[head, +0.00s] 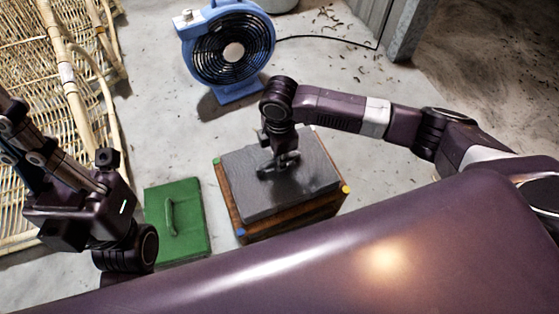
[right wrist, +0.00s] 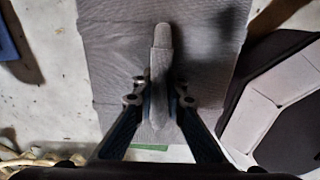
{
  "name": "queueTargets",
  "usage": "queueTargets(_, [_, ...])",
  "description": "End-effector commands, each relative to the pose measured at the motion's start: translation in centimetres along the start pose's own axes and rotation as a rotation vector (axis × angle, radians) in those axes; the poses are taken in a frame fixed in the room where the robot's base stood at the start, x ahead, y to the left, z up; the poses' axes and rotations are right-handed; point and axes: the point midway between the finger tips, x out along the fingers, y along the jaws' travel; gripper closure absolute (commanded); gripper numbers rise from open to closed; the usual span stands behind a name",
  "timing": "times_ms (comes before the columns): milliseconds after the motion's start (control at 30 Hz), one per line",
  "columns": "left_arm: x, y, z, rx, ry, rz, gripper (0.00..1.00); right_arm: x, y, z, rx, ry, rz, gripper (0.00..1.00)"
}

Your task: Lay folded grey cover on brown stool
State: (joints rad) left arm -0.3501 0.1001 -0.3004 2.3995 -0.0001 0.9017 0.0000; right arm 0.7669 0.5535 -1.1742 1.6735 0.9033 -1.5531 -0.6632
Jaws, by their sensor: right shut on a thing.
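The grey cover (head: 255,193) lies flat on top of the brown stool (head: 300,222), slightly skewed, leaving a brown edge and coloured corners showing. In the right wrist view the cover (right wrist: 110,80) has a raised grey grip in its middle. My right gripper (head: 279,168) is over the cover, shut on this grip; its fingers (right wrist: 158,95) press it from both sides. My left gripper (head: 22,150) is at the left edge, away from the stool; its fingertips are not clear.
A green lidded box or pad (head: 180,238) with a handle lies left of the stool. A blue fan (head: 228,52) stands behind, its cable running right. Woven rattan (head: 70,60) fills the left side.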

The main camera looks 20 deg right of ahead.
Motion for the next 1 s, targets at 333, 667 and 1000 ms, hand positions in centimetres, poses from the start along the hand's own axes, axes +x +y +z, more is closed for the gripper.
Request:
queueTargets(333, [0.2,0.0,0.0,0.000,-0.001,0.000,1.00,0.1,0.0,0.0,0.000,0.000,0.000,0.82])
queueTargets(667, [0.1,0.0,0.0,-0.001,-0.002,0.000,1.00,0.1,0.0,0.0,0.000,0.000,0.000,0.71])
queueTargets(1000, [1.8,-0.1,0.5,0.003,-0.037,0.000,1.00,-3.2,0.0,0.0,0.001,0.000,0.000,0.71])
